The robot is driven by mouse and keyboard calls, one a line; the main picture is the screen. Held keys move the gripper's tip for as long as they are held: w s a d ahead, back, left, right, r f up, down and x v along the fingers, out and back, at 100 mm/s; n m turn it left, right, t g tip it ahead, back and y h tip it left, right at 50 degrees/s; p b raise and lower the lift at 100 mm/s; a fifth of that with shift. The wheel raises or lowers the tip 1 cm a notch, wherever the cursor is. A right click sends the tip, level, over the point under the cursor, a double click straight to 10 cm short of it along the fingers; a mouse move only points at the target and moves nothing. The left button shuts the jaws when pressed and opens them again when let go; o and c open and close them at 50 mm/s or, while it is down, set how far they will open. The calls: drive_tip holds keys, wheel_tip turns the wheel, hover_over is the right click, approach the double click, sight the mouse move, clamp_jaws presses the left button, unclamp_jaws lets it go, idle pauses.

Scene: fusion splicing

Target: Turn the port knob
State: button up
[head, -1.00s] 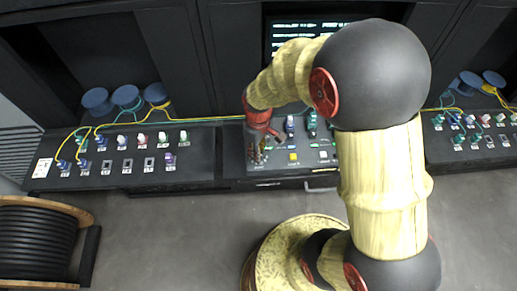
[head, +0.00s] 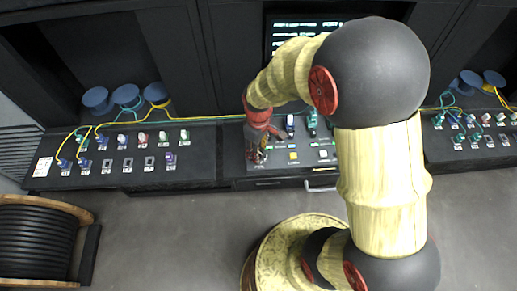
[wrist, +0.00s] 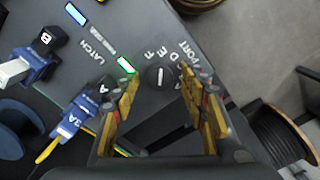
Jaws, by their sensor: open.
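The port knob (wrist: 160,76) is a round black dial with a pale pointer line, set in the dark console panel. Letters such as D, E and F and the word PORT are printed around it in the wrist view. My gripper (wrist: 158,98) is open, with one yellow-padded finger on each side of the knob in that view. I cannot tell whether either finger touches it. In the head view my gripper (head: 257,155) is over the left end of the centre console (head: 290,172), and the knob is hidden there.
A blue connector marked A (wrist: 84,108) sits close beside the left finger, with another marked B (wrist: 37,63) farther left. A green light (wrist: 126,65) and a blue light (wrist: 76,14) are on the panel. A cable reel (head: 38,240) stands at lower left.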

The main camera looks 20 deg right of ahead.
wheel_tip(320, 180, up, 12)
idle(0.7)
idle(0.5)
drive_tip(key=s+r+m+t+b, duration=0.4)
drive_tip(key=s+r+m, duration=0.3)
drive_tip(key=s+r, duration=0.5)
drive_tip(key=shift+s+t, duration=0.8)
drive_tip(key=shift+s, duration=0.25)
